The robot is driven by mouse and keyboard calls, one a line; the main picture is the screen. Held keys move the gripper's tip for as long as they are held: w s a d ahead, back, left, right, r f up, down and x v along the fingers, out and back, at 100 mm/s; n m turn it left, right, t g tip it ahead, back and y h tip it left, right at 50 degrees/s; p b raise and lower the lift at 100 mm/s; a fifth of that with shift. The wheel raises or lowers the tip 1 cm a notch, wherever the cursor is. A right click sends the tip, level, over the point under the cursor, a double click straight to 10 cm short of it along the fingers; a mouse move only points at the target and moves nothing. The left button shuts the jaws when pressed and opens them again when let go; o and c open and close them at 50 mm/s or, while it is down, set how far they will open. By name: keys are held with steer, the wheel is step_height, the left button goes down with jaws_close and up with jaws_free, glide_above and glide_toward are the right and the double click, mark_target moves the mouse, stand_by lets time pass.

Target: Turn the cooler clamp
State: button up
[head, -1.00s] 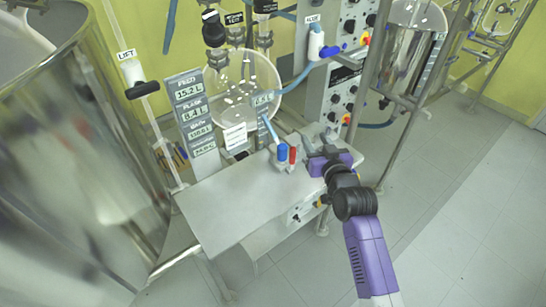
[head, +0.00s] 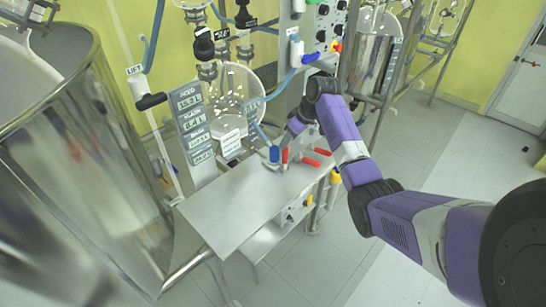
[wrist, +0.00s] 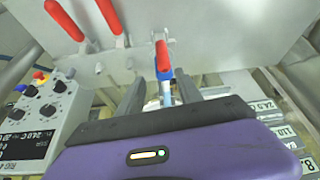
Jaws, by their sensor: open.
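On the steel bench (head: 225,205) stand a blue-topped handle (head: 274,154) and a red upright handle (head: 285,156), close together. Two more red handles (head: 310,162) lie flat to their right. No label shows which of these is the cooler clamp. My gripper (head: 290,136) is just behind and above the blue and red upright pair. In the wrist view my open gripper (wrist: 160,88) has the red handle (wrist: 162,56) and a blue part (wrist: 166,76) in line with the gap between its fingers. I cannot tell whether the fingers touch them.
A large steel vessel (head: 85,160) fills the left. Labelled display panels (head: 192,125) and a round glass vessel (head: 235,95) stand behind the bench. A control box with knobs (wrist: 40,115) shows at left in the wrist view. Floor at right is free.

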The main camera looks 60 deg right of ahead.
mark_target(283, 157)
steer(key=shift+s+a+f+p+x, duration=0.1)
steer(key=shift+s+a+x, duration=0.1)
steer(key=shift+x, duration=1.1)
steer(key=shift+s+a+f+p+x, duration=0.1)
steer(key=shift+s+a+x, duration=0.1)
steer(key=shift+x, duration=1.1)
steer(key=shift+s+a+f+p+x, duration=0.1)
steer(key=shift+s+a+x, duration=0.1)
steer(key=shift+x, duration=1.1)
steer(key=shift+r, duration=0.1)
jaws_close()
